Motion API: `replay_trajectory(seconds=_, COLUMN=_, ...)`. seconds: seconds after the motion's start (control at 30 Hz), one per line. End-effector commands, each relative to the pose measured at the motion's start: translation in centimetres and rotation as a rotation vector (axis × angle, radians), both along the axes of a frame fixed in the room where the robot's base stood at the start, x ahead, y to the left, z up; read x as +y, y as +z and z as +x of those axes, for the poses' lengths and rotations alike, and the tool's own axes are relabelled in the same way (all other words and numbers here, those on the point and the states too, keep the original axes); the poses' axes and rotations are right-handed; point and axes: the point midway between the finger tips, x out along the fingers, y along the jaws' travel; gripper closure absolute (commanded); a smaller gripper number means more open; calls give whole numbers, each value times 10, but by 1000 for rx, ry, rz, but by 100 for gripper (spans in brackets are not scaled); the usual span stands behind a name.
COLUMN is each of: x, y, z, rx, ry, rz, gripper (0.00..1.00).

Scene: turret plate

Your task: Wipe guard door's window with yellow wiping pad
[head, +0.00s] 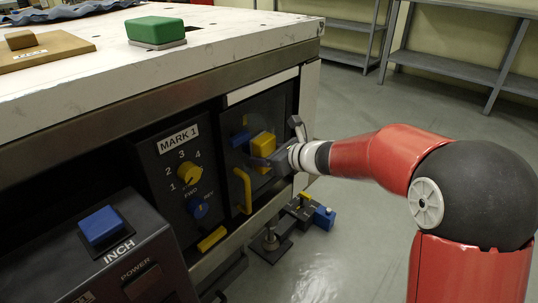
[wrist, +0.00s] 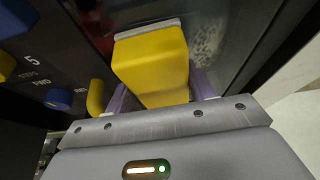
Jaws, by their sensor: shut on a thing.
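My gripper (head: 266,152) is shut on the yellow wiping pad (head: 262,143) in front of the guard door at the cabinet's right end. In the wrist view the yellow pad (wrist: 152,65) sits between my two fingers, its pale grey face (wrist: 147,28) toward the dark door. The guard door's window (head: 272,105) is a dark, glossy pane, partly hidden by the pad and gripper. I cannot tell whether the pad touches it. A yellow door handle (head: 242,190) stands left of and below the gripper.
Left of the door is the MARK 1 panel with a yellow dial (head: 190,173) and a blue knob (head: 198,207). A green-topped block (head: 155,30) lies on the white top. A blue-and-grey device (head: 323,217) is on the floor. The floor to the right is open.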

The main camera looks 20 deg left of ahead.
Motion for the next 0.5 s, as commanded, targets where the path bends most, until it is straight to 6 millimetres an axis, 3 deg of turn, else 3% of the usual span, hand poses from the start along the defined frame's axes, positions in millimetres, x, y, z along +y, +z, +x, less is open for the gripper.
replay_trajectory(seconds=0.1, x=-1, y=11, z=0, rx=-2, ry=1, rz=2, gripper=64)
replay_trajectory(seconds=0.5, x=-10, y=9, z=24, rx=-1, ry=-4, rz=-1, gripper=64)
